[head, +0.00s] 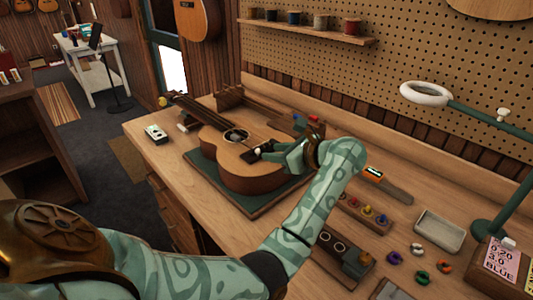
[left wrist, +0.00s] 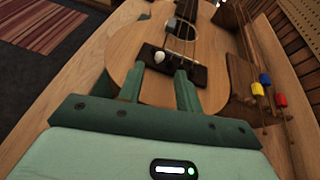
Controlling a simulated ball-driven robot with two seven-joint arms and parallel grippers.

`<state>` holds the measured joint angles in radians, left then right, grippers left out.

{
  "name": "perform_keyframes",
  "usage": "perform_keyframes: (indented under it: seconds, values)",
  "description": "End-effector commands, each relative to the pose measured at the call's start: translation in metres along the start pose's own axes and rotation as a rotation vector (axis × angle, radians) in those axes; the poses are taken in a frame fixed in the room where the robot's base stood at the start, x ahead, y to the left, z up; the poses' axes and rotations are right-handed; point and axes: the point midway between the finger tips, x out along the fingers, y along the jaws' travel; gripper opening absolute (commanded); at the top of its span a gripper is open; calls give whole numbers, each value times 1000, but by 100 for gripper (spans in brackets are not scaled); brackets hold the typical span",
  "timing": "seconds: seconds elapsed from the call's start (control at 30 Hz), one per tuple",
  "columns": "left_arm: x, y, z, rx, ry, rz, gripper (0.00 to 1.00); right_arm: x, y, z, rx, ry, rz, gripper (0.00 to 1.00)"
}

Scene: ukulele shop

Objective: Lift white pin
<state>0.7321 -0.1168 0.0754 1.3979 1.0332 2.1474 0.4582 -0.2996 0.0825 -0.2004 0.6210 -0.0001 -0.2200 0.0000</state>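A wooden ukulele (head: 228,138) lies on a dark green mat (head: 240,203) on the workbench. In the left wrist view, the small rounded white pin (left wrist: 159,57) sits at the dark bridge (left wrist: 173,66) of the ukulele (left wrist: 128,50). The white pin also shows in the head view (head: 258,150), at the tip of my left gripper (head: 266,152). In the left wrist view, my left gripper (left wrist: 160,69) is open, with its two green fingers apart on either side of the pin. No grip on the pin shows. My right gripper is not in view.
A small tuner-like box (head: 156,134) stands left of the ukulele. A grey tray (head: 439,231), a block with coloured pegs (head: 366,213) and several coloured rings lie to the right. A green stand with a white ring lamp (head: 425,94) overhangs the bench's right side.

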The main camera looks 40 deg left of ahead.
Motion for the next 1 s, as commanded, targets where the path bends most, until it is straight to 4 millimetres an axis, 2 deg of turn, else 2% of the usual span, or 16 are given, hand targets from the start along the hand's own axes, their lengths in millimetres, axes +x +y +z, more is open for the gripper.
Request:
perform_keyframes:
  seconds: [0.1,0.23,0.6,0.73,0.9,1.0]
  values:
    - [23,0,-1,2,-4,1,35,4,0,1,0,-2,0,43]
    - [37,0,0,1,-3,1,35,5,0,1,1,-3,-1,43]
    - [43,0,0,2,-1,0,35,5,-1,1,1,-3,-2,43]
    - [43,0,0,2,-1,0,0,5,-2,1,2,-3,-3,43]
    - [42,0,1,1,-1,0,0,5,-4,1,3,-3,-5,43]
    - [38,-1,11,-1,-1,-1,0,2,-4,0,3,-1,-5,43]
